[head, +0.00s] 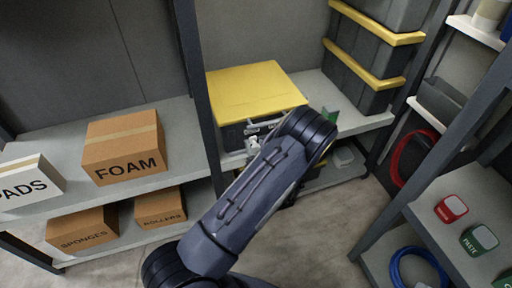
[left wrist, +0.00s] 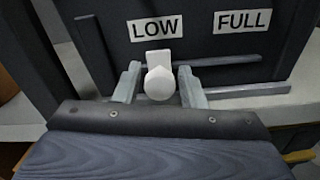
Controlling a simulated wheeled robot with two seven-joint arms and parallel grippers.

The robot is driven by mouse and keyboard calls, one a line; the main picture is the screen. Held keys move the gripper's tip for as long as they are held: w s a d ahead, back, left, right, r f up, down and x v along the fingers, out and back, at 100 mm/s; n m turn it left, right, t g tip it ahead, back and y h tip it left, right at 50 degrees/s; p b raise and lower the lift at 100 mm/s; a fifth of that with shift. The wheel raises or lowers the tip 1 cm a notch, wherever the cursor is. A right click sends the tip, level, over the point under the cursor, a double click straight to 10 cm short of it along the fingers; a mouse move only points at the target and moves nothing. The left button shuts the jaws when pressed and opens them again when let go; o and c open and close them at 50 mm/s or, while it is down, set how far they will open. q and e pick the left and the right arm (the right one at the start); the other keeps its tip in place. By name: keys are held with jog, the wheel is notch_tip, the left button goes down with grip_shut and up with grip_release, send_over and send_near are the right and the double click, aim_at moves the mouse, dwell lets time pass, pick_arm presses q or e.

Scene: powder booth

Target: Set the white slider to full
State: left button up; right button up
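The white slider (left wrist: 159,80) is a white tab with a round knob on a dark panel in the left wrist view. It stands below the LOW label (left wrist: 155,27), left of the FULL label (left wrist: 242,21). A slot runs right from it under FULL. My left gripper (left wrist: 160,84) has its two fingers apart, one on each side of the knob, with gaps visible. In the head view the left gripper (head: 253,137) is at the front of the yellow-lidded dark box (head: 256,88), partly hidden by my arm. My right gripper is in neither view.
The box stands on a grey shelf behind a dark upright post (head: 199,90). FOAM (head: 124,147) and PADS (head: 28,186) boxes are on the left shelf. Dark crates with yellow bands (head: 366,64) stand right of the box. A right rack holds small containers.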

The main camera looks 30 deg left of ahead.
pick_arm(q)
grip_shut()
jog(key=w+d+b, duration=0.1)
jog(key=w+d, duration=0.5)
jog(key=w, duration=0.1)
jog(key=shift+w+d, duration=0.1)
jog(key=shift+o, duration=1.7)
grip_release()
jog(key=shift+d, duration=0.1)
jog(key=p+v, duration=0.1)
jog(key=v, duration=0.6)
jog(key=shift+s+d, duration=0.15)
jog(key=shift+s, duration=0.15)
